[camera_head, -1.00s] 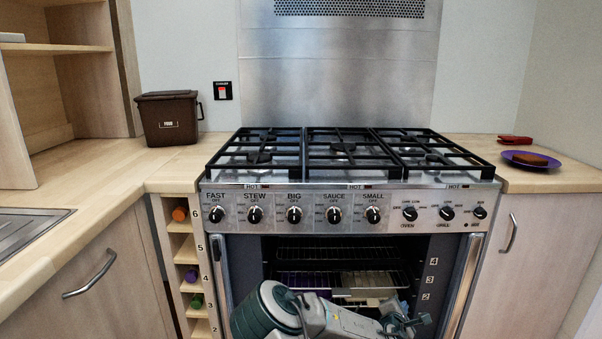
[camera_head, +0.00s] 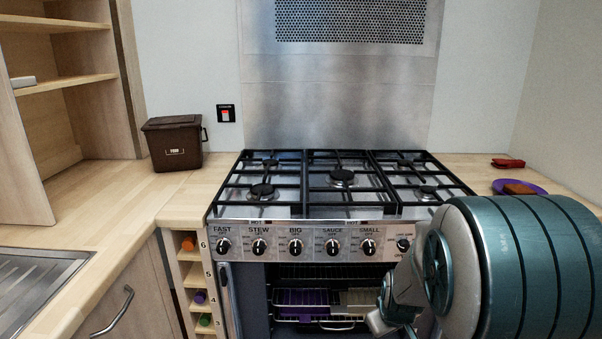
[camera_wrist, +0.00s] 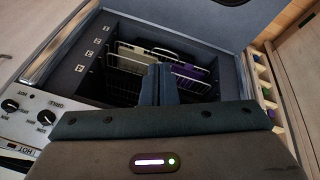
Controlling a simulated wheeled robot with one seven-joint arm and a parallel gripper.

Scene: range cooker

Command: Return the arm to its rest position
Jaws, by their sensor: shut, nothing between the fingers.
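My gripper (camera_wrist: 158,84) shows in the wrist view with its fingers together and nothing between them. It points toward the open oven cavity (camera_wrist: 110,75) and sits in front of the racks. In the head view my arm covers the lower right of the picture, in front of the cooker's right side, and the fingertips cannot be made out. Inside the oven (camera_head: 262,303) a purple item (camera_head: 302,298) and a pale item (camera_head: 362,298) lie on a wire rack; both also show in the wrist view, purple (camera_wrist: 200,75) and pale (camera_wrist: 135,60).
The cooker's hob (camera_head: 340,178) with black grates stands above the oven. A brown bin (camera_head: 174,145) is on the left worktop. A purple plate (camera_head: 505,184) with a brown item and a red object (camera_head: 508,163) are on the right worktop. A bottle rack (camera_head: 188,270) stands left of the oven.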

